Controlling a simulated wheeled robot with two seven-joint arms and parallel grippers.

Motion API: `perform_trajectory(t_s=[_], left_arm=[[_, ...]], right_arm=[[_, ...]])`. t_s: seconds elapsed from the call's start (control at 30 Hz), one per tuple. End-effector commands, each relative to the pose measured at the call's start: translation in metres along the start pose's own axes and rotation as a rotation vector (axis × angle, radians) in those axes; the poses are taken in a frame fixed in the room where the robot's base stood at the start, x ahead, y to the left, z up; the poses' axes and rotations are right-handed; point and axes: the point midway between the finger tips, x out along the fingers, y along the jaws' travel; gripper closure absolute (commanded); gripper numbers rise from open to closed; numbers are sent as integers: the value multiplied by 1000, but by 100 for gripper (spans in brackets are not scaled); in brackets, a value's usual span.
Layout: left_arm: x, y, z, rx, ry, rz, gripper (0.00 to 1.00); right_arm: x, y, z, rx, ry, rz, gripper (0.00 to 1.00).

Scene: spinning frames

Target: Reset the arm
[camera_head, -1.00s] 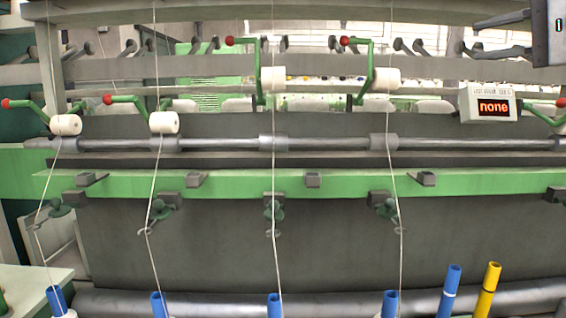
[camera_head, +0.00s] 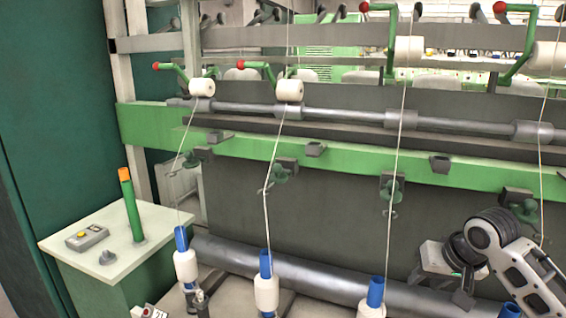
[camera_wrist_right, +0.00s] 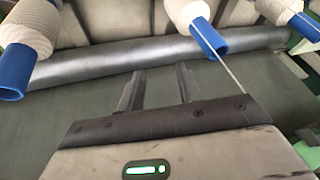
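My right arm and gripper (camera_head: 438,263) show at the lower right of the head view, low in front of the dark machine panel and near the roller. In the right wrist view, my right gripper (camera_wrist_right: 160,82) has its two dark fingers apart with nothing between them. Beyond the fingertips are the metal roller (camera_wrist_right: 110,72) and a white bobbin on a blue tube (camera_wrist_right: 205,38). A thread runs from that tube past the right finger. My left gripper is not in view.
Bobbins on blue tubes (camera_head: 266,292) stand along the front, with threads rising to white rollers (camera_head: 289,90) on green arms. The metal roller (camera_head: 300,275) runs behind them. A side table (camera_head: 115,225) at left holds a green tube (camera_head: 131,210) and a control box (camera_head: 87,237).

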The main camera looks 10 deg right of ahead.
Motion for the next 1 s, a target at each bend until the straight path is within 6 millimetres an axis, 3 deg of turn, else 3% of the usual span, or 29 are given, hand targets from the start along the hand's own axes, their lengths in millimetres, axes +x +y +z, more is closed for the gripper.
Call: perform_trajectory(t_s=[0.03,0.1,0.2,0.3,0.5,0.73,1.0], left_arm=[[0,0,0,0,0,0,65],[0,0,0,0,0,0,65],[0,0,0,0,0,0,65],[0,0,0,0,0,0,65],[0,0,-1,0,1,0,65],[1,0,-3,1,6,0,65],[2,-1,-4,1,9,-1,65]], right_arm=[[23,-13,39,-77,-43,4,65],[44,-27,86,-180,-77,12,65],[58,-45,146,-303,-110,12,65],[60,-59,194,-389,-130,7,65],[44,-78,264,-496,-152,-1,65],[13,-86,314,-550,-166,13,65],[59,-105,303,-569,11,-60,65]])
